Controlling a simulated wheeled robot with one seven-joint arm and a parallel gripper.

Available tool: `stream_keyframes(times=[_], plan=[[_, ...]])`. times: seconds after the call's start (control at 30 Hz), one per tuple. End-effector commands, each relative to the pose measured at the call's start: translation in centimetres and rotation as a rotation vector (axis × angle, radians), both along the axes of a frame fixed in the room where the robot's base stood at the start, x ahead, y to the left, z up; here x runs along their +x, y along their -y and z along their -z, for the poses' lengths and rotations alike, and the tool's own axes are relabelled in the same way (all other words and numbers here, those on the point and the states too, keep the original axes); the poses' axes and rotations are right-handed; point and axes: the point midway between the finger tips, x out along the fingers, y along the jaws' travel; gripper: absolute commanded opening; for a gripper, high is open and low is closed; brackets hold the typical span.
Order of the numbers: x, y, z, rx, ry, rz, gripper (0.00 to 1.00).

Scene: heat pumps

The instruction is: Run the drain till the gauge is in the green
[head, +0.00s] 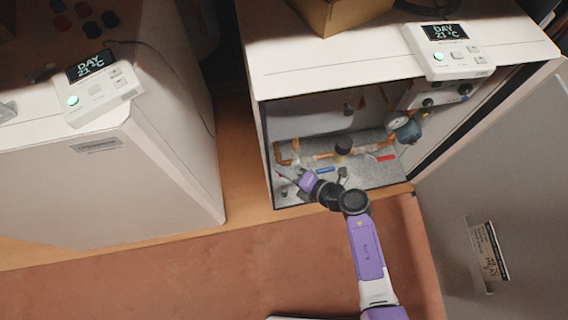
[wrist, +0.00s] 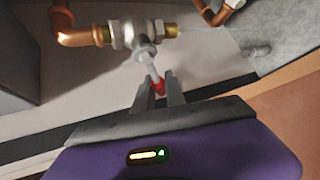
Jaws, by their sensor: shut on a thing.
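In the wrist view my gripper (wrist: 161,90) is shut on a small red-tipped lever (wrist: 153,72) of a metal valve (wrist: 135,33) on a copper pipe (wrist: 75,38). A thin pale line, seemingly water, runs right from the valve's brass outlet (wrist: 171,30). In the head view my gripper (head: 284,173) reaches into the lower left of the open heat pump cabinet; the lever there is hidden or too small to tell. The round blue-grey gauge (head: 402,129) sits at the cabinet's right. Its dial is steeply angled, so I cannot read its needle or green band.
Inside are a blue handle (head: 325,170), a red handle (head: 387,157) and a black cap (head: 343,146) on the pipework. The open door (head: 500,190) stands right of my arm. A second closed white unit (head: 110,180) stands left. The reddish floor (head: 180,285) in front is clear.

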Motion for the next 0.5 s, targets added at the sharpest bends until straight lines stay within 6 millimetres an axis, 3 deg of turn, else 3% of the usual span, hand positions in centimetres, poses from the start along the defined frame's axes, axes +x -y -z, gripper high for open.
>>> stream_keyframes(times=[0.5], plan=[[0.1, 0.5, 0.8, -0.2, 0.056, -0.001, 0.0]])
